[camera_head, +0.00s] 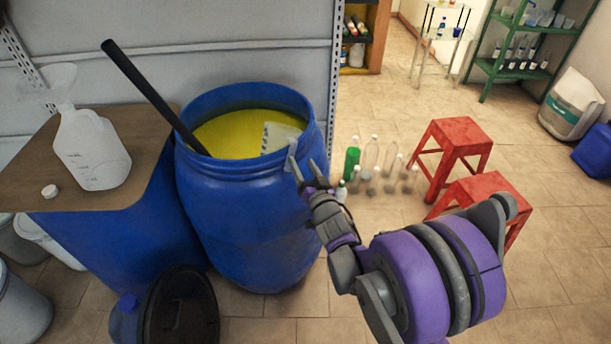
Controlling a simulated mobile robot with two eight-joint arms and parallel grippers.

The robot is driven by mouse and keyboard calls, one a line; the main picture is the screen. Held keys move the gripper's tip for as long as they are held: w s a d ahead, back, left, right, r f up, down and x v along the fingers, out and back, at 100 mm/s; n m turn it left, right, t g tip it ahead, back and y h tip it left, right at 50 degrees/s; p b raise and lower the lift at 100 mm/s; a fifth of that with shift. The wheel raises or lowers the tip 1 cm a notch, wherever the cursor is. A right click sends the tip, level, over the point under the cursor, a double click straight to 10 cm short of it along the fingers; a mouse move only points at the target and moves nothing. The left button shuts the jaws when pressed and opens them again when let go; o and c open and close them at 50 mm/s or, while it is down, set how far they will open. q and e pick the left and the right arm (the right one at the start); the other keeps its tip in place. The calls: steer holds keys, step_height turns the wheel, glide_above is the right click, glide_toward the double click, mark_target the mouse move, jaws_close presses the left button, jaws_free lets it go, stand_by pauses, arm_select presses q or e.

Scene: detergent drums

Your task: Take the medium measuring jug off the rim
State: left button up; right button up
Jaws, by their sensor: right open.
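A translucent whitish measuring jug (279,136) with a dark striped edge is at the right inner side of the open blue drum (235,225). It sits at the rim, above the yellow liquid (228,130). How it hangs on the rim is partly hidden by my gripper. My right gripper (303,168) is at the drum's right rim, just right of and in front of the jug. It is open, and one finger is close to the jug's edge; I cannot tell whether they touch. My left gripper is not in view.
A black stick (150,95) leans in the drum. A white jug (90,150) with a funnel (47,88) stands on the brown board left. Several bottles (372,158) and red stools (455,145) stand right. A dark lid (180,310) is in front.

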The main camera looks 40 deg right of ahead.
mark_target(294, 147)
steer(key=x, duration=0.6)
steer(key=shift+w+d, duration=0.1)
steer(key=shift+w, duration=0.25)
jaws_close()
stand_by(0.3)
stand_by(1.3)
